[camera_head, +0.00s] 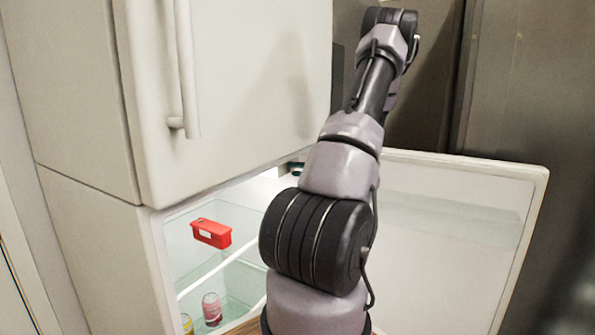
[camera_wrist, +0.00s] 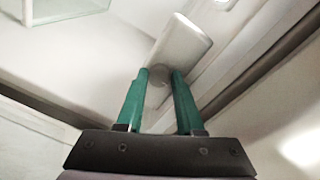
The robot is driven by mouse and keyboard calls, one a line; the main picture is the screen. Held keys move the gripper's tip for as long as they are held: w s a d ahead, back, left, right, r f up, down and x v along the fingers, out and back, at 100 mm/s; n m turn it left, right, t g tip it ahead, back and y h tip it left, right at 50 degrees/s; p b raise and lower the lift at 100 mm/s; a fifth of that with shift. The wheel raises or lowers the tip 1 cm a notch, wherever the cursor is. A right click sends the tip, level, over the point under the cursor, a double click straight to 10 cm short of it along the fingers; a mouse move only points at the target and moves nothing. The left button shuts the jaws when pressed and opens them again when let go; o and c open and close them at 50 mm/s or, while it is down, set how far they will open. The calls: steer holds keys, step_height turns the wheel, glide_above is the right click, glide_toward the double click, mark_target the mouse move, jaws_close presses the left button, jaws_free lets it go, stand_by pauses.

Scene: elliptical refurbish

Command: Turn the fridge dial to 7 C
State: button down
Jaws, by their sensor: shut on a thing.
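The fridge (camera_head: 95,235) stands with its lower door (camera_head: 450,230) open to the right. In the wrist view my gripper (camera_wrist: 160,73) has its two green fingers on either side of a pale knob, which looks like the fridge dial (camera_wrist: 182,45). The fingers are shut on its rounded near part, and its flat, block-like part extends beyond the fingertips. No dial numbers or temperature mark can be read. In the head view my arm covers most of the gripper and the dial; only a small green part shows near the top of the fridge opening.
Inside the fridge a red box (camera_head: 211,233) sits on a glass shelf, with a pinkish jar (camera_head: 212,309) and a yellow item (camera_head: 187,323) lower down. The upper door (camera_head: 235,90) is closed, with a vertical handle (camera_head: 186,70). My arm passes between it and the open door.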

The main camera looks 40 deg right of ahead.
steer(key=shift+f+n, duration=0.1)
steer(key=shift+n, duration=0.5)
steer(key=c, duration=0.8)
jaws_free()
steer(key=shift+s, duration=0.1)
steer(key=v, duration=1)
steer(key=shift+s+d, duration=0.1)
steer(key=shift+s, duration=0.2)
steer(key=shift+s, duration=0.1)
